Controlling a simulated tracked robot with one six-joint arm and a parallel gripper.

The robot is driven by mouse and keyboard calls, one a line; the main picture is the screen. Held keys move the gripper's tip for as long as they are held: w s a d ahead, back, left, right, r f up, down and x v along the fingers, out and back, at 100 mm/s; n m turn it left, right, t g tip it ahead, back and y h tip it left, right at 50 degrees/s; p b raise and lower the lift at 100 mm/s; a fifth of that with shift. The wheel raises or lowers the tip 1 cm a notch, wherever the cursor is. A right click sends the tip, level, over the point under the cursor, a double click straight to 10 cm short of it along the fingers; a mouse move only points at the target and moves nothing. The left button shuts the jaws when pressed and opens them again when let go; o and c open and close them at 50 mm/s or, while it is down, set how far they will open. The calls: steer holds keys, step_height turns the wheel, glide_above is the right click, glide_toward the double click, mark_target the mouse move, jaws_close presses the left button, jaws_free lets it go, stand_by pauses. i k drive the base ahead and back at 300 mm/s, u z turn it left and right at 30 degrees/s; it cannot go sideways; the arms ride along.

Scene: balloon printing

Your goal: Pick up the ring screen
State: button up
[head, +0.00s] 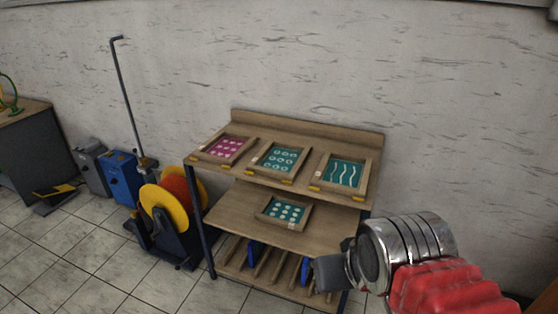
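The ring screen (279,160) appears to be the teal framed screen with pale ring shapes in the middle of the rack's upper shelf. It lies on the sloped shelf with a yellow tab at its front edge. My gripper (328,273) is at the lower right, dark grey on a chrome wrist. In the picture it is below and right of the ring screen, clearly apart from it. Its fingers are seen from the side, so their opening does not show, and I see nothing held.
A magenta screen (223,148) lies left of the ring screen, and a teal wavy-line screen (343,173) right. A teal dot screen (284,212) lies on the lower shelf (232,212). A yellow-and-orange reel (160,200) stands left of the rack. Tiled floor (100,265) is open at front left.

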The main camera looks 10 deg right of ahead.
mark_target(278, 159)
steer(key=z, duration=0.05)
steer(key=i, duration=1)
steer(key=u, duration=0.05)
steer(key=k, duration=1.35)
steer(key=u, duration=0.5)
steer(key=i, duration=0.75)
steer(key=u, duration=0.75)
steer(key=i, duration=0.75)
steer(key=z, duration=0.05)
